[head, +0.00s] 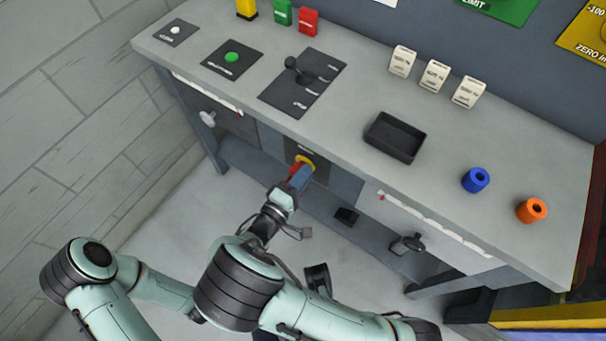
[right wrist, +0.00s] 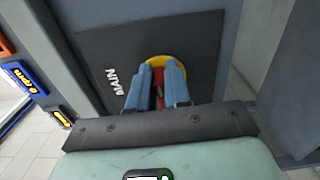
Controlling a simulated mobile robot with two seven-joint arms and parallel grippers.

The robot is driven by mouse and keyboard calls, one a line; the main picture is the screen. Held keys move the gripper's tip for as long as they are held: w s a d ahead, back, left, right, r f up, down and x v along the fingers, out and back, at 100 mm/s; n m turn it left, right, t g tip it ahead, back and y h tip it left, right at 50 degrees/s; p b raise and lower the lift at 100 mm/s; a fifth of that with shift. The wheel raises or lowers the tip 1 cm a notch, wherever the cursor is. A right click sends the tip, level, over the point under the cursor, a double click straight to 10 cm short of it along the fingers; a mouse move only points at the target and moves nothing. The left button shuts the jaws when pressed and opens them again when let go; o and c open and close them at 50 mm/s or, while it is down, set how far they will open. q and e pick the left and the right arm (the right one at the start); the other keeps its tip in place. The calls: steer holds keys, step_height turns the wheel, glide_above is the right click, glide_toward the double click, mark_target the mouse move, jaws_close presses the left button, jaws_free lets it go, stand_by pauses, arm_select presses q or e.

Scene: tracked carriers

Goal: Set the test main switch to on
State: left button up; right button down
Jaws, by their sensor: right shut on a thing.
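The main switch is a red handle (right wrist: 160,98) on a round yellow plate (right wrist: 170,62), set on a dark panel (right wrist: 120,50) lettered "MAIN". In the head view the yellow plate (head: 306,161) is on the front of the grey console. My right gripper (head: 299,176) reaches it from the front. In the right wrist view its two blue fingers (right wrist: 158,88) are shut on the red handle, one on each side. The fingers hide much of the handle, so I cannot tell which position it points to. My left gripper is not in view.
The console top (head: 350,105) carries a green button (head: 232,58), a black lever (head: 298,70), a black tray (head: 394,137) and blue (head: 475,180) and orange (head: 531,210) rings.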

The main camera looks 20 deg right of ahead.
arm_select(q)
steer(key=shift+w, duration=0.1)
arm_select(e)
steer(key=shift+f, duration=0.15)
stand_by(0.3)
steer(key=c, duration=1.2)
jaws_free()
steer(key=shift+o, duration=0.2)
steer(key=shift+a, duration=0.1)
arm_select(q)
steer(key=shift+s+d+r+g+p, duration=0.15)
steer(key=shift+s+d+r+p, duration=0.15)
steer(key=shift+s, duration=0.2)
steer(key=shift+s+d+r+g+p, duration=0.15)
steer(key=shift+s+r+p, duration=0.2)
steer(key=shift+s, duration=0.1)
arm_select(e)
steer(key=v, duration=1.3)
steer(key=shift+s, duration=0.15)
